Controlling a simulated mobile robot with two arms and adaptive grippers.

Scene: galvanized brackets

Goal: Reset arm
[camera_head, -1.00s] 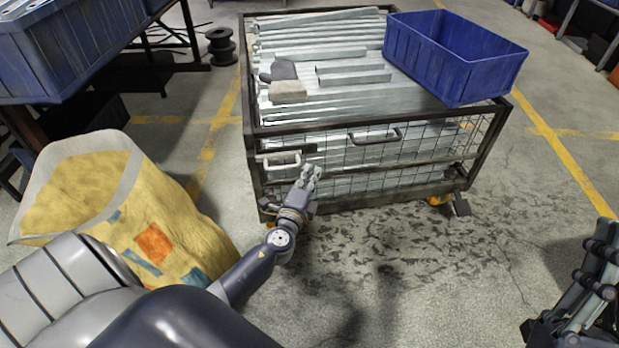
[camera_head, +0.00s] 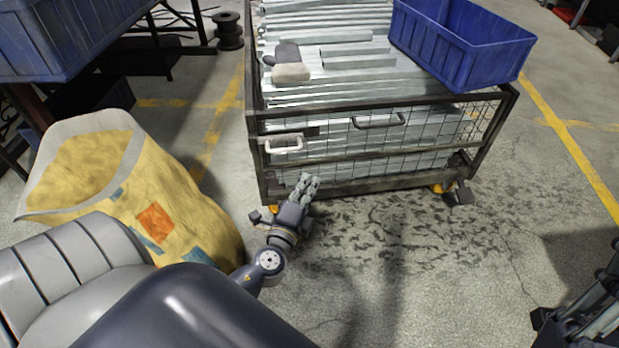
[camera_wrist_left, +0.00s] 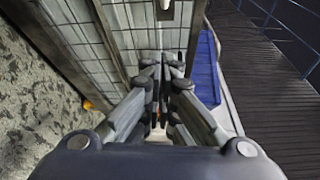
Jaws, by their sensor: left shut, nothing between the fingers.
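My left gripper (camera_head: 308,184) is shut and empty in the head view, low in front of the wire cart (camera_head: 365,184) near its lower left front. It also shows shut in the left wrist view (camera_wrist_left: 165,75), with the cart's mesh side (camera_wrist_left: 85,35) beyond and to the left. I cannot tell whether it touches the cart. My left arm reaches in from the lower left. At the lower right edge, part of my right arm shows, but its fingertips are not clearly visible.
The cart holds galvanized brackets (camera_head: 345,97), a glove (camera_head: 287,55) and a blue bin (camera_head: 465,45). A yellow sack (camera_head: 190,215) stands at the left, close to my left arm. A spool (camera_head: 229,30) stands behind. The floor right of my gripper is clear.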

